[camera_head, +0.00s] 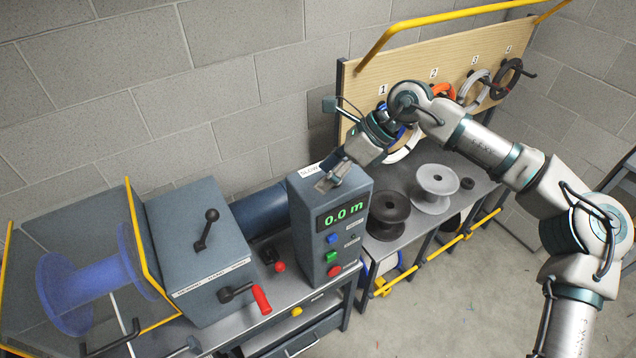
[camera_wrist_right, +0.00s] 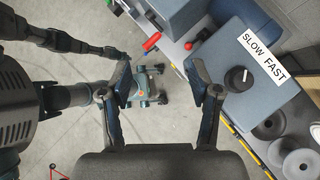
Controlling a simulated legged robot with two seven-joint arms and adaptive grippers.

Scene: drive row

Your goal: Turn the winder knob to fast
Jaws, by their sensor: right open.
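The winder knob (camera_wrist_right: 238,78) is a round dark knob with a white mark on top of the grey counter box (camera_head: 330,235). In the wrist view a white label (camera_wrist_right: 262,55) reading SLOW FAST lies beside it. I cannot tell for sure which word the mark points to. My right gripper (camera_head: 329,182) is over the box top and hides the knob in the head view. In the wrist view its fingers (camera_wrist_right: 160,82) are apart with nothing between them, and the knob is outside them, right of the right finger. My left gripper is not in view.
The box display (camera_head: 343,214) reads 0.0 m above coloured buttons. Left of it stand the grey drive housing (camera_head: 200,235) with levers and a blue spool (camera_head: 85,285) behind a yellow-edged guard. A black reel (camera_head: 388,213) and a grey reel (camera_head: 434,188) stand to the right.

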